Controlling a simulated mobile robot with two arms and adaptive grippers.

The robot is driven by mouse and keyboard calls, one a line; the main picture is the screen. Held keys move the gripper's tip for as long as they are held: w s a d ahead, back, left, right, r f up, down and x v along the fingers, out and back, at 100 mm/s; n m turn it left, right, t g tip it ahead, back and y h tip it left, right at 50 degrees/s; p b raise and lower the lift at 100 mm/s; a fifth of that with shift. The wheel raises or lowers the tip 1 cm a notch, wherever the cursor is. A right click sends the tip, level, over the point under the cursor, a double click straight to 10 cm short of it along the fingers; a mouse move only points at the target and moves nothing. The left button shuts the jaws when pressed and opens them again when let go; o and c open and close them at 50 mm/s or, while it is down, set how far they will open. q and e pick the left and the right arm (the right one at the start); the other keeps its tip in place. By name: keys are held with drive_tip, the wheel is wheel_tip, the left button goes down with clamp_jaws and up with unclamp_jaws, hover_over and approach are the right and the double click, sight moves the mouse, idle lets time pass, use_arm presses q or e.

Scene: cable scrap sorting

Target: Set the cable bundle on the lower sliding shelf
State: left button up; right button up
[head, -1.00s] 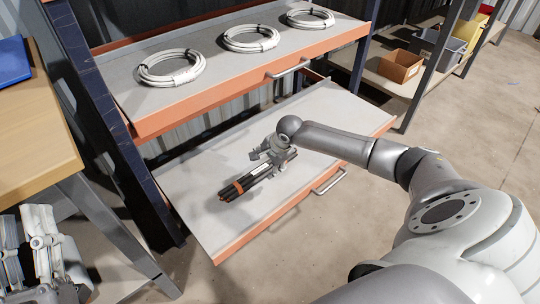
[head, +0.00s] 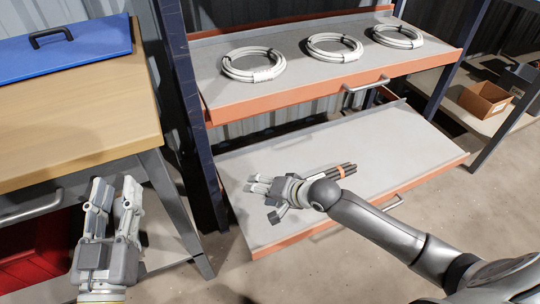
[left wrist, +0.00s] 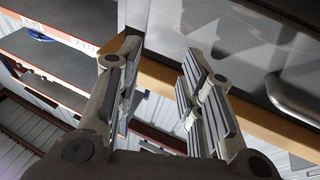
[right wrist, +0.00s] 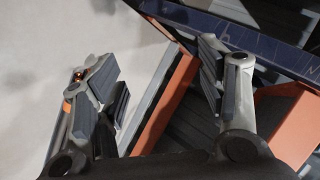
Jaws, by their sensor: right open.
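The cable bundle (head: 345,171), dark straight lengths with an orange band, lies on the lower sliding shelf (head: 395,150), which is pulled out. Its left part is hidden behind my right wrist in the head view. My right gripper (head: 264,196) is low over the shelf, left of the visible bundle, fingers pointing left. It is open, with nothing between its fingers in the right wrist view (right wrist: 165,90). My left gripper (head: 115,190) is open and empty in front of the wooden table; its spread fingers also show in the left wrist view (left wrist: 160,75).
Several white cable coils (head: 252,66) lie on the upper shelf (head: 290,60), directly above. A dark upright post (head: 192,110) stands left of the shelves. A wooden table (head: 80,110) with a blue case (head: 65,50) is at the left. Bins (head: 485,101) stand at the far right.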

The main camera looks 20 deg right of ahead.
drive_tip(key=s+a+r+n+t+y, duration=0.2)
drive_tip(key=s+a+r+n+t, duration=0.2)
drive_tip(key=a+r, duration=0.35)
drive_tip(key=s+d+r+n+t+h, duration=0.1)
drive_tip(key=s+d+r+n+t, duration=0.1)
drive_tip(key=r, duration=0.7)
drive_tip(key=s+d+r+n+t+h, duration=0.1)
drive_tip(key=s+d+r+n+t, duration=0.2)
drive_tip(key=r, duration=0.5)
drive_tip(key=shift+s+d+r+n+t+h, duration=0.15)
drive_tip(key=shift+s+r+n+t+h, duration=0.2)
drive_tip(key=shift+s+t, duration=0.6)
drive_tip(key=shift+w+f+t, duration=0.1)
drive_tip(key=shift+w+t, duration=0.05)
drive_tip(key=shift+t, duration=0.1)
